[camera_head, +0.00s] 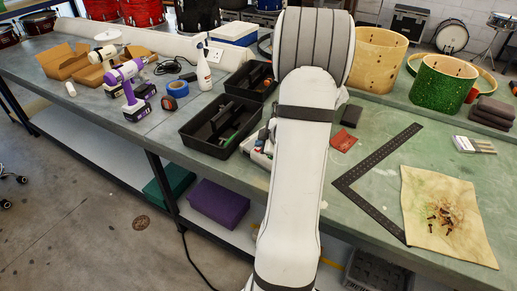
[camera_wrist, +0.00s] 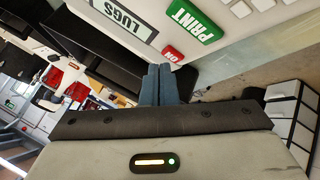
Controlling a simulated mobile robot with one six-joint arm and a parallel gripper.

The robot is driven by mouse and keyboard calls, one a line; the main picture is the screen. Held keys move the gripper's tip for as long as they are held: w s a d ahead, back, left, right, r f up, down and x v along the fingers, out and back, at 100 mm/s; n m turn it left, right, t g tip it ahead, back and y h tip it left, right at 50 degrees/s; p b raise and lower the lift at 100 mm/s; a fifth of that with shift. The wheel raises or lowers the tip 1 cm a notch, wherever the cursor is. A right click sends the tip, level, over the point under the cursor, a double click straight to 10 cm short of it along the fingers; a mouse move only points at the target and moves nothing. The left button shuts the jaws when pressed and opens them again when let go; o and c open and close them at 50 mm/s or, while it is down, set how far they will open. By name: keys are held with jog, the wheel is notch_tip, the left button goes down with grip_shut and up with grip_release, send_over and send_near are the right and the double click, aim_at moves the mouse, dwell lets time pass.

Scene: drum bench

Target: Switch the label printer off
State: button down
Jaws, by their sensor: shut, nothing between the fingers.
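The label printer (camera_wrist: 215,12) fills the top of the wrist view, its face upside down. It carries a display reading "LUGS" (camera_wrist: 124,14), a green "PRINT" button (camera_wrist: 190,20) and a small red part marked "ON" (camera_wrist: 172,54). My gripper (camera_wrist: 159,70) is shut and empty, its blue fingertips just below the red part in the picture. I cannot tell whether they touch it. In the head view a white device (camera_head: 262,153), apparently the printer, shows beside my arm, which hides most of it and my gripper.
Black trays (camera_head: 218,124) stand left of the white device. A black metal square (camera_head: 374,165) and a stained cloth with screws (camera_head: 447,213) lie to the right. Drum shells (camera_head: 443,84) stand behind. The green bench top right of my arm has some free room.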

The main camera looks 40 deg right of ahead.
jog(key=shift+f, duration=0.4)
dwell(0.6)
jog(key=shift+r, duration=0.1)
jog(key=shift+r+p, duration=0.8)
jog(key=shift+r, duration=0.1)
notch_tip(320, 180, up, 6)
jog(key=p, duration=0.6)
jog(key=shift+p, duration=0.35)
